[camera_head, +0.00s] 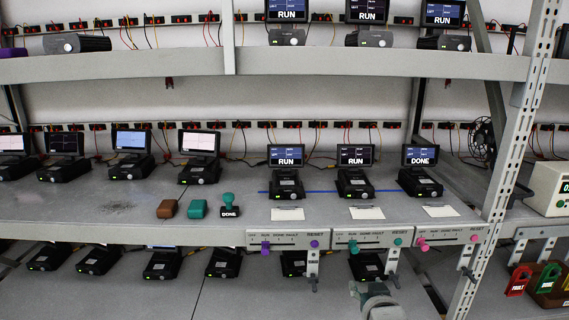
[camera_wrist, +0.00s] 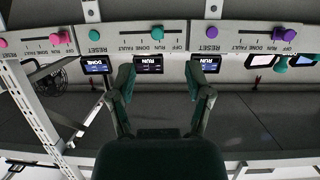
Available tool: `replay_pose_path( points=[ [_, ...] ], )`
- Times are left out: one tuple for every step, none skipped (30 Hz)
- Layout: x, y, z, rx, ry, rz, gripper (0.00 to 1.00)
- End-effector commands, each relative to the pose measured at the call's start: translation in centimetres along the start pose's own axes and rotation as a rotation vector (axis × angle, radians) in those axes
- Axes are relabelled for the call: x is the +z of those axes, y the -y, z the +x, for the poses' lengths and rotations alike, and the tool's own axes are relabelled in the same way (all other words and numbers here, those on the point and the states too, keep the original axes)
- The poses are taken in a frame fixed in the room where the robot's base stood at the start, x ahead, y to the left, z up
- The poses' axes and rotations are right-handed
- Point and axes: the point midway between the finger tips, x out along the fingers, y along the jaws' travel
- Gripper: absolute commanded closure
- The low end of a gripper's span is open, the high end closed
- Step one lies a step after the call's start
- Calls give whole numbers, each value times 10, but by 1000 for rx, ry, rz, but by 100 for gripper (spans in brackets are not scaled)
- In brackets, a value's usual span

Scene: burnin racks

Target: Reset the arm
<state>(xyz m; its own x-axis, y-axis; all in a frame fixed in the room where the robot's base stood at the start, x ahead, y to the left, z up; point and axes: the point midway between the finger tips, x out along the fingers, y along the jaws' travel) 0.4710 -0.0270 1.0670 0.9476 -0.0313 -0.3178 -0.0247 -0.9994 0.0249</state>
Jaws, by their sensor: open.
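My gripper (camera_wrist: 160,76) is open and empty in the wrist view, its two dark fingers spread apart. That view is upside down; the fingers reach toward the shelf edge with the control strips. In the head view my arm (camera_head: 378,302) shows at the bottom, below the middle control strip (camera_head: 372,241); the fingers are not clear there. The left strip (camera_head: 290,239) has a purple slider (camera_head: 266,246) and purple RESET knob (camera_head: 314,244). The middle strip has a teal slider (camera_head: 353,246) and teal knob (camera_head: 397,242). The right strip has a pink slider (camera_head: 422,245) and pink knob (camera_head: 474,238).
Units on the shelf above read RUN (camera_head: 286,156), RUN (camera_head: 356,156) and DONE (camera_head: 421,156). Brown (camera_head: 167,209) and teal (camera_head: 197,209) blocks and a DONE stamp (camera_head: 229,207) stand left. A rack post (camera_head: 508,165) rises at right. Padlocks (camera_head: 518,281) lie beyond it.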

Motion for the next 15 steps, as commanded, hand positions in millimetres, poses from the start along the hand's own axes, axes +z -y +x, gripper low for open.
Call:
replay_pose_path(
  points=[
    [-4,1,-10,2,36,-1,35],
    [-4,2,-16,4,66,-1,35],
    [-4,2,-24,6,103,-1,35],
    [-4,3,-30,6,133,-2,35],
    [-3,4,-37,7,163,-2,35],
    [-2,5,-46,7,201,-2,35],
    [-1,6,-54,7,230,-2,35],
    [-1,6,-61,7,259,-1,35],
    [1,7,-72,6,297,0,35],
    [2,8,-80,5,327,1,35],
    [3,9,-88,4,355,1,35],
    [5,10,-100,3,394,2,35],
    [7,11,-109,1,423,2,35],
    [8,12,-118,-1,451,3,35],
    [11,13,-131,-4,491,3,35]
  ],
)
